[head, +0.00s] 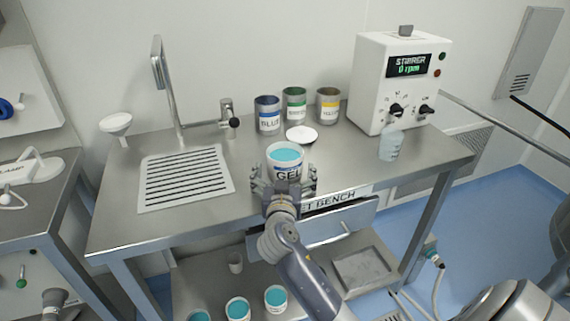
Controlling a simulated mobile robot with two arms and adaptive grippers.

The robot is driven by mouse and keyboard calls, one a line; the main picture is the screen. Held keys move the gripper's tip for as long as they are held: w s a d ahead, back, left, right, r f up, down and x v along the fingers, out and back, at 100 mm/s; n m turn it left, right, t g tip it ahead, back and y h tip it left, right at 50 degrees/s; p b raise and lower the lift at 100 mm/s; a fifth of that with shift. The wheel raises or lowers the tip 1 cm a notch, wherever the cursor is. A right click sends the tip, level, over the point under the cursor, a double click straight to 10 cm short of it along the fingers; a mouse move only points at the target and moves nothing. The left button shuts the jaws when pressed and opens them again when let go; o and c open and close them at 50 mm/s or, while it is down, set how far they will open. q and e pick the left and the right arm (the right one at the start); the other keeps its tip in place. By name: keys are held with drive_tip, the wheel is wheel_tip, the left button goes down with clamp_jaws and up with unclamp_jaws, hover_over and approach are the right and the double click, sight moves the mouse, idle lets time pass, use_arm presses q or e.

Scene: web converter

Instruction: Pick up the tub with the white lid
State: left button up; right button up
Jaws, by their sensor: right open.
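A white tub labelled GEL (286,154) stands upright near the front edge of the steel bench. Its top shows teal inside a white rim, with no white lid seen on it. A flat white disc (301,134), possibly a lid, lies on the bench just behind it. My right gripper (285,180) is open at the front of the GEL tub, with one finger on each side of its lower part. The gripper hides the tub's base, and I cannot tell whether the fingers touch it. My left gripper is not in view.
Blue (268,116), green (294,104) and yellow (328,106) labelled cans stand behind the disc. A stirrer unit (398,85) and a translucent bottle (391,145) are to the right. A sink grate (186,178) is left. Several teal-topped tubs (238,309) sit below.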

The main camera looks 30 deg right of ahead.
drive_tip(key=shift+w+d, duration=0.4)
drive_tip(key=shift+w, duration=0.1)
drive_tip(key=c, duration=1.4)
drive_tip(key=shift+c, duration=0.2)
